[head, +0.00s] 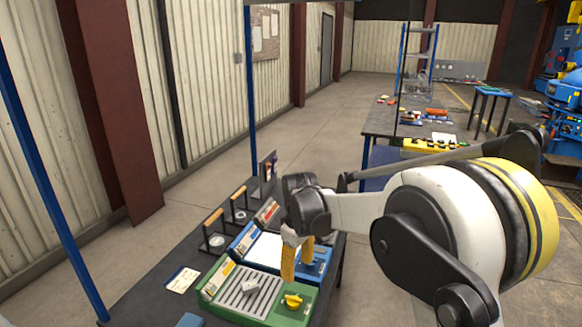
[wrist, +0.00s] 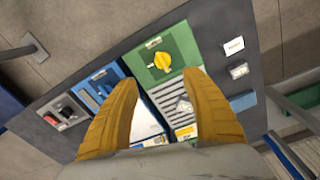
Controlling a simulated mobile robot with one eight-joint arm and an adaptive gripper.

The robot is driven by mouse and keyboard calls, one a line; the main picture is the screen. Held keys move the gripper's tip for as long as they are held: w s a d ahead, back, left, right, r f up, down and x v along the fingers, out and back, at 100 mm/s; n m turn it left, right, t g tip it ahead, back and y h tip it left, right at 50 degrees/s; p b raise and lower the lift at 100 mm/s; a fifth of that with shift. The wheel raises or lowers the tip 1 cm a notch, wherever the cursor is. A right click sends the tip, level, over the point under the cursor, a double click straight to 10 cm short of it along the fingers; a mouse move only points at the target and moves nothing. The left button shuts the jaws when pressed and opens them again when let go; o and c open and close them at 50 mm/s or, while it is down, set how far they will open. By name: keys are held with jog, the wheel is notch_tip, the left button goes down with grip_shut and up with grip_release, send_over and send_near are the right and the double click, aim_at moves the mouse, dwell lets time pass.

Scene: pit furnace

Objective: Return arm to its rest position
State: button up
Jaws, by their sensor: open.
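My gripper (head: 297,262) has two yellow fingers and hangs over the workbench in the head view, above the blue and green panels. In the wrist view my gripper (wrist: 165,100) has its fingers spread apart with nothing between them. My white and yellow arm reaches in from the right and hides part of the bench.
A green panel (head: 222,305) with a yellow knob (head: 293,301) lies below the gripper, beside a blue panel (head: 318,262). Black frames with wooden handles (head: 213,218) stand on the dark bench (head: 150,298). A blue post (head: 252,100) rises behind. A second table (head: 378,122) stands further back.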

jog(key=s+d+r+m+t, duration=0.2)
jog(key=s+d+r+m, duration=0.1)
jog(key=s+d+r, duration=0.5)
jog(key=s+d+r+m+t, duration=0.1)
jog(key=s+d+m+t, duration=0.1)
jog(key=s, duration=0.7)
jog(key=s+d+r+m+t, duration=0.1)
jog(key=s+d+m, duration=0.4)
jog(key=s, duration=0.5)
jog(key=shift+d+r+t, duration=0.4)
jog(key=shift+d+t, duration=0.5)
jog(key=shift+d, duration=0.25)
jog(key=shift+w, duration=0.1)
